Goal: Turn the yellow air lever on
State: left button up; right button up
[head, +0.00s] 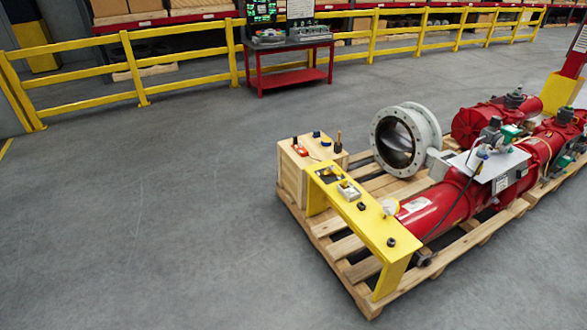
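A yellow bench-like stand (375,228) is on the near left side of a wooden pallet (335,250). On its top is a small pale block (349,191) with a small yellow part on it; I cannot tell whether this is the air lever or how it is set. A round gauge-like part (390,207) is at the stand's right edge. Behind the stand lies a red actuator cylinder (440,207) with a grey plate (490,163) and fittings on top. Neither of my grippers is in view.
A wooden crate (292,178) with small tools is at the pallet's left corner. A grey flanged valve (405,140) stands behind. A yellow railing (190,57) and a red-framed workbench (290,60) are at the back. The floor (150,220) to the left is clear.

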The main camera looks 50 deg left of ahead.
aim_at(336, 171)
jog(key=u, duration=1.85)
jog(key=i, duration=1.8)
jog(key=z, duration=0.1)
